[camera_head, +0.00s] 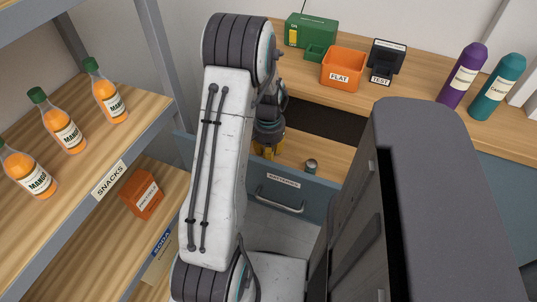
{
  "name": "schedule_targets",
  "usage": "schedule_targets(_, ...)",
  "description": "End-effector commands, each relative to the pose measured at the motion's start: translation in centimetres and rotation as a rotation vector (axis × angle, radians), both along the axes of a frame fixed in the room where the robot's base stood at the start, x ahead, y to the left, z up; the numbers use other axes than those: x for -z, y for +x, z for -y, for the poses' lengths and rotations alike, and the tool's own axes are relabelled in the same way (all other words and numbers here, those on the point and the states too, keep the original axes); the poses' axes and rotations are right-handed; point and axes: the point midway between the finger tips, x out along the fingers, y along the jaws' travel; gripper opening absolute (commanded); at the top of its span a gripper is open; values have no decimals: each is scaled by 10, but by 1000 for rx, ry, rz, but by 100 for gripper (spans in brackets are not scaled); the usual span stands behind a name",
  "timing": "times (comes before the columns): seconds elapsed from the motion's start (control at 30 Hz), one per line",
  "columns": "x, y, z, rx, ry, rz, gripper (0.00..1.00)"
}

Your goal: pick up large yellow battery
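An open drawer labelled "BATTERIES" (283,181) is in the middle of the view, below the wooden counter. My gripper (267,152) points down at the drawer's left part, partly hidden by my arm. A yellow shape shows at the gripper's lower end; I cannot tell whether it is the large yellow battery or part of the gripper. The fingers are too small and covered to show whether they are open or shut. A small grey-topped cylinder (311,166) stands in the drawer, right of the gripper and apart from it.
Left shelves hold several orange bottles (64,128) and a small orange box (141,195). The counter carries a green box (311,31), an orange "FLAT" bin (343,68), a black "TEST" device (385,62), and purple (462,76) and teal (498,87) bottles.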

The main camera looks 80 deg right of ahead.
Motion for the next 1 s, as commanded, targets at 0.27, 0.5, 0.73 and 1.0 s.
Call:
schedule_targets(0.27, 0, 0, 0, 0, 0, 0, 10)
schedule_targets(0.5, 0, 0, 0, 0, 0, 0, 0)
schedule_targets(0.73, 0, 0, 0, 0, 1, 0, 0)
schedule_targets(1.0, -20, 0, 1, 0, -4, -1, 0)
